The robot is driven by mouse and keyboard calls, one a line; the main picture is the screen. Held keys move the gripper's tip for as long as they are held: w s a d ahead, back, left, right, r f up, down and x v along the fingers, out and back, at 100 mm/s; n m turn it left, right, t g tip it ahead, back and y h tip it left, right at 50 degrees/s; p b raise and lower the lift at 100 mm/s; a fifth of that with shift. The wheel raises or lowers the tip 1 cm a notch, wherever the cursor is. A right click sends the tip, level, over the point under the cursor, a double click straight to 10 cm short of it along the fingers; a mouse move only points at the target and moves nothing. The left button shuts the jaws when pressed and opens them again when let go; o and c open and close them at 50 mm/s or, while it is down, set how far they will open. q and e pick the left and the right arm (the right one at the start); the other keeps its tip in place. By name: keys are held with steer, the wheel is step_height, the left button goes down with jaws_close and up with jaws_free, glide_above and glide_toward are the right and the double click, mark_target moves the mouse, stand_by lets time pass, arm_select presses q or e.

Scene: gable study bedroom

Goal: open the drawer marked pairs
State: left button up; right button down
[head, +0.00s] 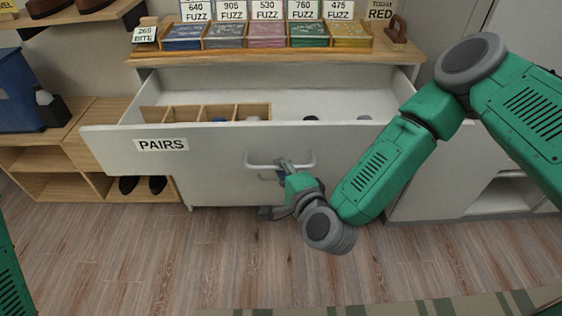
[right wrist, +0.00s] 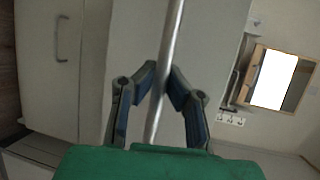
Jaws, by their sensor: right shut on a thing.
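The drawer marked PAIRS (head: 215,148) is white and stands well out from its cabinet, with its inside showing. A wooden divider (head: 205,110) and a few small dark and pale items lie in it. Its bar handle (head: 262,166) is on the front panel. My right gripper (head: 285,172) is at the handle and shut on it. In the right wrist view the fingers (right wrist: 167,90) close around the metal bar (right wrist: 170,50). My left gripper is not in view; only a bit of green arm shows at the lower left.
A wooden top (head: 280,53) above the drawer carries trays of coloured sandpaper-like sheets with number cards. A wooden shelf unit (head: 55,160) with dark shoes stands at the left. The wood floor (head: 160,260) in front is clear, with a striped rug (head: 430,303) at the bottom.

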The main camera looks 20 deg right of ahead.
steer(key=shift+s+a+f, duration=0.15)
steer(key=shift+s+f, duration=0.1)
steer(key=shift+s, duration=0.35)
steer(key=c, duration=1.6)
jaws_free()
steer(key=shift+w, duration=0.15)
steer(key=shift+r, duration=0.15)
steer(key=v, duration=1.2)
